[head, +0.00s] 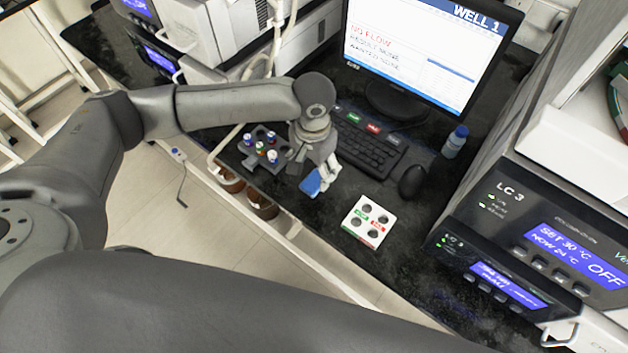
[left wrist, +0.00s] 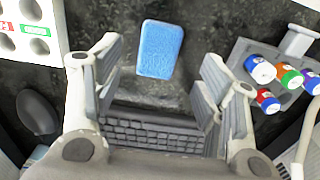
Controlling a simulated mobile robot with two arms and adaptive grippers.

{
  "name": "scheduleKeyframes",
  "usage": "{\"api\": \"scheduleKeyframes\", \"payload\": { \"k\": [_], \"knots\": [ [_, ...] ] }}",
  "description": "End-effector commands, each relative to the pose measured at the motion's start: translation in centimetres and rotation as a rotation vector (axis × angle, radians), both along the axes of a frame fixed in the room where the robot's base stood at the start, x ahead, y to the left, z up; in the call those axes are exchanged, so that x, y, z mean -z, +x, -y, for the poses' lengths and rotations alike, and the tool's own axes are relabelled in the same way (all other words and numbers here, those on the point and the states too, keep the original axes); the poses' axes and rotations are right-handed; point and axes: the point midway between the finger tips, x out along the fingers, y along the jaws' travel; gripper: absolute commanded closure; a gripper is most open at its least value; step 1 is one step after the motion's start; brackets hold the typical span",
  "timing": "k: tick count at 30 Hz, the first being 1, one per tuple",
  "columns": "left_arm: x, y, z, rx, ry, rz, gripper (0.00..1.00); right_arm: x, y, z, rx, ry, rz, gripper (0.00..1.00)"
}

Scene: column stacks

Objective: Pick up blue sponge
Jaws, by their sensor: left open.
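The blue sponge (head: 311,183) lies on the dark bench top, in front of the keyboard. It also shows in the left wrist view (left wrist: 160,48), at the top middle, between and a little beyond the fingertips. My left gripper (head: 325,177) is open and points down over the bench close to the sponge. I cannot tell the exact height above the sponge. My right gripper is in no view.
A dark rack (head: 248,157) with several capped vials stands left of the sponge. A white block with holes (head: 352,238) stands to the right. The keyboard (head: 368,150), mouse (head: 412,181) and monitor (head: 425,50) are behind. A small bottle (head: 455,141) stands right of the monitor.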

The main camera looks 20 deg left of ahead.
Motion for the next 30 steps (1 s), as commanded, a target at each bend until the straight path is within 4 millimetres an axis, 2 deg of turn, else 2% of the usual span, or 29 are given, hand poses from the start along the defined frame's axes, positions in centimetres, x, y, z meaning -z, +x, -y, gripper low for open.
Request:
{"api": "scheduleKeyframes", "payload": {
  "k": [9,18,27,30],
  "knots": [
    [4.4,0.0,0.2,0.001,0.001,-0.002,0.35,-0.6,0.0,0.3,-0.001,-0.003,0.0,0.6],
    [4.8,0.1,0.2,0.001,0.0,0.001,0.36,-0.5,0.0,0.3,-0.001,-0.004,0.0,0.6],
    [4.8,0.1,0.2,0.001,0.0,0.0,0.73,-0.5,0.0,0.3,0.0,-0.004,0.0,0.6],
    [4.8,0.1,0.2,0.001,0.0,0.0,0.75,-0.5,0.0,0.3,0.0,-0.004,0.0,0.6]
  ]
}}
